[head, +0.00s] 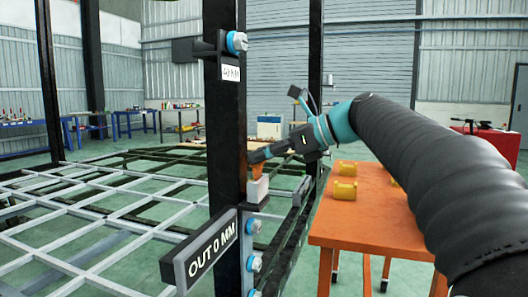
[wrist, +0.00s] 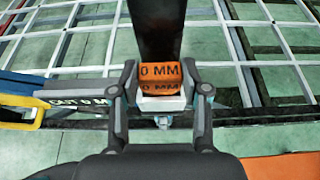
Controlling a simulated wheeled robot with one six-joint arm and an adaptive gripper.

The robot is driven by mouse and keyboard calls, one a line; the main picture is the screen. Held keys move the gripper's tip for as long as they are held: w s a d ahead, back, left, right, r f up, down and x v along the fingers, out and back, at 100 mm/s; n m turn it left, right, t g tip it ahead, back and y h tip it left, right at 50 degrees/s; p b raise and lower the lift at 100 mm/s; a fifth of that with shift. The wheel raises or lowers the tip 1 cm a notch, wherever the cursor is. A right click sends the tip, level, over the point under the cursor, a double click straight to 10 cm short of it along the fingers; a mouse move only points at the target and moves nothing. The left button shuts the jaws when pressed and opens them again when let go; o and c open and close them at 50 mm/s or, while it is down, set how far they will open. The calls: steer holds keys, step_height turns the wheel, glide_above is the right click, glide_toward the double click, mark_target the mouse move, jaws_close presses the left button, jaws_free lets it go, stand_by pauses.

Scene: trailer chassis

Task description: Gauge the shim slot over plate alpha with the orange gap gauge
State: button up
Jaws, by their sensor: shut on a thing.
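My gripper (head: 262,157) is shut on the orange gap gauge (wrist: 160,71), with one finger on each side of it. The gauge shows dark "0 MM" lettering in the wrist view. In the head view the gauge (head: 258,170) is beside the black upright post, just above a white block (head: 258,190). In the wrist view the white block (wrist: 162,103) shows directly below the gauge. I cannot tell whether the gauge touches the block or sits in the shim slot. A small white label (head: 231,73) is on the post, its text unclear.
The black post (head: 226,130) carries an "OUT 0 MM" sign (head: 207,252) and blue-and-silver bolts (head: 254,263). A grey lattice frame (head: 90,225) spreads left. An orange table (head: 365,215) with yellow blocks (head: 344,190) stands right, under my arm. Benches line the back.

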steer(key=shift+f, duration=0.75)
steer(key=shift+r, duration=0.1)
stand_by(1.1)
steer(key=shift+r, duration=3.95)
